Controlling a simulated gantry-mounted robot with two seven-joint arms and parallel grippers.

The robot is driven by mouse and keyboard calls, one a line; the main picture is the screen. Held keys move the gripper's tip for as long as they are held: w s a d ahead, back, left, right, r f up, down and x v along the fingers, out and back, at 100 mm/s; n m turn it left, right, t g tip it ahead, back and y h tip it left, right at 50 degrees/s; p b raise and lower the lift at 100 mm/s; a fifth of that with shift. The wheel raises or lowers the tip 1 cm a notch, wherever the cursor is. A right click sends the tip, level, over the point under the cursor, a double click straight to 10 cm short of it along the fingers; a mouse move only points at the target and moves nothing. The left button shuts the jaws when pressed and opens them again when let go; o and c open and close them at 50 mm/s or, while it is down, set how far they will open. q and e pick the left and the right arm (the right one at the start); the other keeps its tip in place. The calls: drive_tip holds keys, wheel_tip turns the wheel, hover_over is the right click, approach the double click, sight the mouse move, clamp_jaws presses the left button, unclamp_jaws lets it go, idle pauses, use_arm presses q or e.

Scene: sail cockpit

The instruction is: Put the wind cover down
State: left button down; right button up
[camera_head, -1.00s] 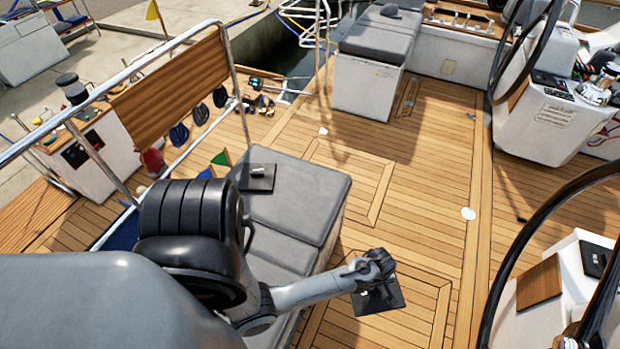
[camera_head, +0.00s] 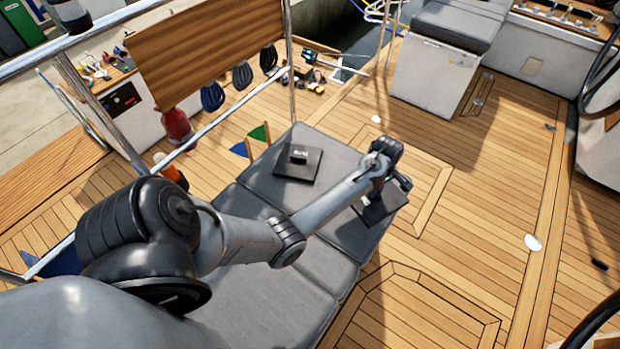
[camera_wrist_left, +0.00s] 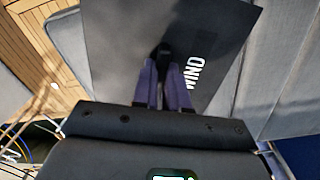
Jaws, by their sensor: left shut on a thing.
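The wind cover is a dark flat square plate (camera_head: 385,208) in the head view, at the right edge of the grey seat cushion. In the left wrist view the plate (camera_wrist_left: 125,45) fills the upper middle and carries the white letters "WIND". My left gripper (camera_head: 396,183) is shut on the small black knob (camera_wrist_left: 165,52) in the middle of the plate. The plate seems to be over the cushion's edge; I cannot tell whether it touches. My right gripper is not in view.
A similar dark square cover (camera_head: 312,166) with a knob lies on the grey cushion (camera_head: 335,145). Bare teak deck (camera_head: 450,240) lies to the right. A metal rail (camera_head: 225,105) runs at left.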

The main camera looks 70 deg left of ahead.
use_arm(q)
drive_tip(key=shift+w+f+b, duration=0.2)
drive_tip(key=shift+w+b, duration=0.35)
drive_tip(key=shift+w, duration=0.15)
drive_tip(key=shift+a, duration=0.2)
drive_tip(key=s+a+f, duration=0.1)
drive_tip(key=a+f, duration=0.1)
drive_tip(key=a, duration=0.1)
drive_tip(key=s+a+f+b, duration=0.1)
drive_tip(key=s+a+f, duration=0.1)
drive_tip(key=a, duration=0.1)
drive_tip(key=s+a+f+b, duration=0.1)
drive_tip(key=a+f, duration=0.1)
drive_tip(key=a, duration=0.2)
drive_tip(key=shift+s+f, duration=0.25)
drive_tip(key=shift+f, duration=0.05)
drive_tip(key=shift+a+f+b, duration=0.1)
drive_tip(key=shift+f+b, duration=0.35)
drive_tip(key=shift+f, duration=1.55)
drive_tip(key=shift+f, duration=0.1)
drive_tip(key=c, duration=1.1)
unclamp_jaws()
drive_tip(key=shift+f, duration=0.1)
drive_tip(key=shift+c, duration=0.2)
